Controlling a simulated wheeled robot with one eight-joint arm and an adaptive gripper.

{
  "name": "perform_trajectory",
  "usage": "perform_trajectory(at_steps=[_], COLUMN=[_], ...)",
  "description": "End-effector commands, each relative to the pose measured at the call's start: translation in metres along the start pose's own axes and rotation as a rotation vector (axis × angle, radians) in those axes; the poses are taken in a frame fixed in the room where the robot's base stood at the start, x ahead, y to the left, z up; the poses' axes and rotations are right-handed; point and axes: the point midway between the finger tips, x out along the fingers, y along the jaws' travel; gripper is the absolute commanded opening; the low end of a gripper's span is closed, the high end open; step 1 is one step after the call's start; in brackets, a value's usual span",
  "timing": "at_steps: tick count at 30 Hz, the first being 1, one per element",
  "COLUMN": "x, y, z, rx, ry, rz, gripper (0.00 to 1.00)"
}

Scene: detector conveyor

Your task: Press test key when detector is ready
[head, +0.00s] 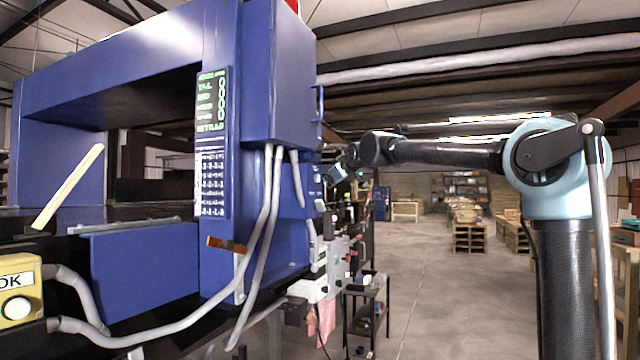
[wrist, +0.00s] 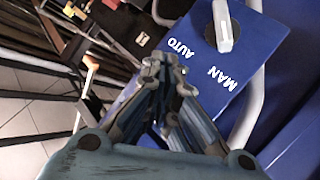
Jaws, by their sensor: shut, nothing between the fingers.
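The detector (head: 215,270) is a large blue arch-shaped machine filling the left of the head view. Its dark display (head: 211,102) shows green lines of text and several green rings, too small to read surely. A panel with rows of small white markings (head: 211,183) sits below it. I cannot tell which control is the test key. My gripper (wrist: 168,75) is shut and empty in the wrist view, in front of a blue panel with a selector knob (wrist: 222,28) marked AUTO and MAN. In the head view it is small, beside the detector's right side (head: 340,168).
A yellow box marked OK with a white button (head: 17,308) stands at the lower left. Grey conduits (head: 262,240) run down the detector's front. A dark shelf cart (head: 366,305) stands right of it. The floor (head: 425,275) in the middle right is clear.

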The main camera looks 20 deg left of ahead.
Motion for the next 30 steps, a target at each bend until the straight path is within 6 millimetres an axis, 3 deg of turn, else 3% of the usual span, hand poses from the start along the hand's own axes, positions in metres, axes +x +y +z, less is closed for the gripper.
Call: perform_trajectory(at_steps=[30], x=[0.0048], y=[-0.0065], z=[-0.0063], rx=[0.0], ry=[0.0], rz=[0.0], gripper=[0.0])
